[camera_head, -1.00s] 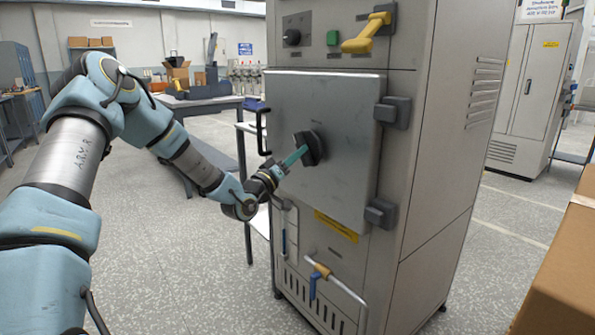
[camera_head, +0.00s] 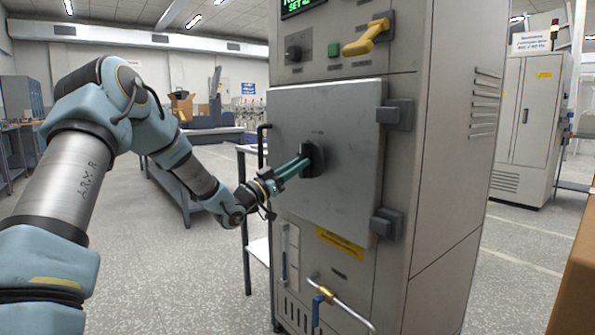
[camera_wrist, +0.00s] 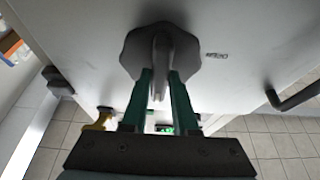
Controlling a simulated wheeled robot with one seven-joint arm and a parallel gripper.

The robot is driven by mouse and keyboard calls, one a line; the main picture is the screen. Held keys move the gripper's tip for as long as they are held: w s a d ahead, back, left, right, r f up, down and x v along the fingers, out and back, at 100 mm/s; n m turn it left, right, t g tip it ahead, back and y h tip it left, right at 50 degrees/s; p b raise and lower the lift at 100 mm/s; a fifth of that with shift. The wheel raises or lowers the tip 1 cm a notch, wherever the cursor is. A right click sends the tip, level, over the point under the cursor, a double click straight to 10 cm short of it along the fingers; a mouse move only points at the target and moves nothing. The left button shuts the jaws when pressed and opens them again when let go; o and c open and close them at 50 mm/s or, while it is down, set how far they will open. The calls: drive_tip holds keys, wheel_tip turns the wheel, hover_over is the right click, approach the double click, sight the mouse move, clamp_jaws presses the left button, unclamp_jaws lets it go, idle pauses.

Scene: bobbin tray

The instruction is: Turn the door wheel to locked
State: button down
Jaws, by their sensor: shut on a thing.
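The door wheel (camera_head: 313,159) is a dark grey, lobed knob with a raised grip bar, in the middle of the grey cabinet door (camera_head: 345,120). In the wrist view the wheel (camera_wrist: 188,48) is at the top centre, its bar standing between my green fingers. My gripper (camera_head: 303,163) reaches the wheel from the left, and its fingertips (camera_wrist: 161,75) are shut on the bar, one on each side. A small marking (camera_wrist: 216,56) on the door beside the wheel is too small to read. The door looks closed.
A pipe with a blue-handled valve (camera_head: 321,297) is below. A cardboard box (camera_head: 575,270) stands at right.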

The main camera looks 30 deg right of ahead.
idle(0.4)
drive_tip(key=c, duration=0.7)
unclamp_jaws()
drive_tip(key=v, duration=1.1)
drive_tip(key=shift+w+f, duration=0.1)
